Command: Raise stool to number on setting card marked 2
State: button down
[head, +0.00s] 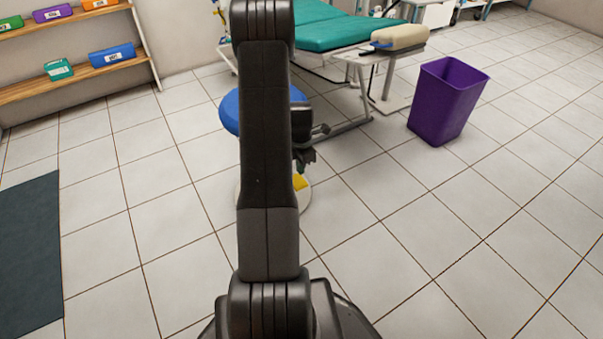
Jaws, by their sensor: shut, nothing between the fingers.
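The stool shows in the head view as a round blue seat (230,112), largely hidden behind my arm. A pale round base (307,200) with a yellow part (300,182) on it shows low beside my arm, below the seat. My gripper (308,160) is small and dark, just right of my arm, below the seat's right side and above the yellow part. It is shut and empty. I cannot tell whether it touches the stool. The stool's column is hidden. I cannot make out a setting card or any number.
A purple bin (443,105) stands to the right. A teal treatment couch (335,33) on a metal frame is behind the stool. A wooden shelf (95,75) with coloured boxes is at the far left. A dark mat (30,255) lies at left.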

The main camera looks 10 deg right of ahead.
jog(key=shift+s+d+r+p, duration=0.1)
jog(key=shift+s+r+p, duration=0.1)
jog(key=shift+r, duration=0.75)
jog(key=shift+s+d+r+p, duration=0.1)
jog(key=shift+r+p, duration=0.1)
jog(key=shift+r, duration=0.75)
jog(key=shift+f, duration=0.1)
